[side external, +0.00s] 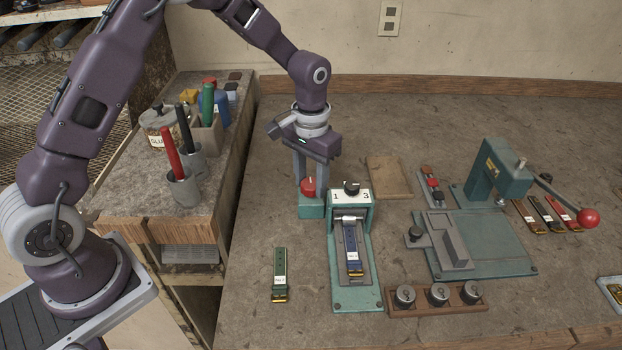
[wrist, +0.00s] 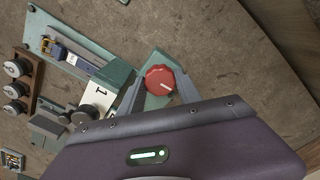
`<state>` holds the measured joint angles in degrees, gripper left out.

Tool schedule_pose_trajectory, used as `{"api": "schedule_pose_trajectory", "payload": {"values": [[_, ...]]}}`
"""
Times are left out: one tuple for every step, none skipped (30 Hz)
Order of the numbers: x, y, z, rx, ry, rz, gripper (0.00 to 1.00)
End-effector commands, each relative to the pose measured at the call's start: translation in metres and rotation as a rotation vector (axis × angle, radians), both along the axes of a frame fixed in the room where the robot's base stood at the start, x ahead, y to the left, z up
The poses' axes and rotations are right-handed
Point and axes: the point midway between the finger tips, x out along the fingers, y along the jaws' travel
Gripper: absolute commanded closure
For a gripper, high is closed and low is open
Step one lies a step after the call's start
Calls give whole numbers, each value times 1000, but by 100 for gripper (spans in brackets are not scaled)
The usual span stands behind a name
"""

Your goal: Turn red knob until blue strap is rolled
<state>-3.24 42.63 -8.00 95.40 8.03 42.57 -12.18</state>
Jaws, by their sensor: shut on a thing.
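The red knob (side external: 308,187) sits on a small teal block at the left of the teal strap machine (side external: 350,196). The blue strap (side external: 351,245) lies flat along the machine's bed with a white label and a gold end. It is also in the wrist view (wrist: 82,63).
A green strap (side external: 279,272) lies left of the machine. A rack of several weights (side external: 437,299) stands at the front right. A teal press (side external: 480,240) with a red-balled lever is at right. A side bench (side external: 176,195) holds tools.

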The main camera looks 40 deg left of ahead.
Motion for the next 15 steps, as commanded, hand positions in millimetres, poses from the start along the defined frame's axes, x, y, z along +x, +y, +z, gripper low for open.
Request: {"api": "schedule_pose_trajectory", "payload": {"values": [[1,0,1,-1,-4,-43,100],[1,0,1,-1,-4,-70,100],[1,0,1,-1,-4,-108,100],[1,0,1,-1,-4,-135,100],[1,0,1,-1,-4,-164,100],[1,0,1,-1,-4,-203,100],[1,0,1,-1,-4,-232,100],[1,0,1,-1,-4,-261,100],[1,0,1,-1,-4,-299,100],[1,0,1,-1,-4,-326,100],[1,0,1,-1,-4,-355,100],[1,0,1,0,-4,-393,100],[1,0,1,0,-4,-422,100],[1,0,1,0,-4,-451,100],[1,0,1,-1,-4,-488,100]]}}
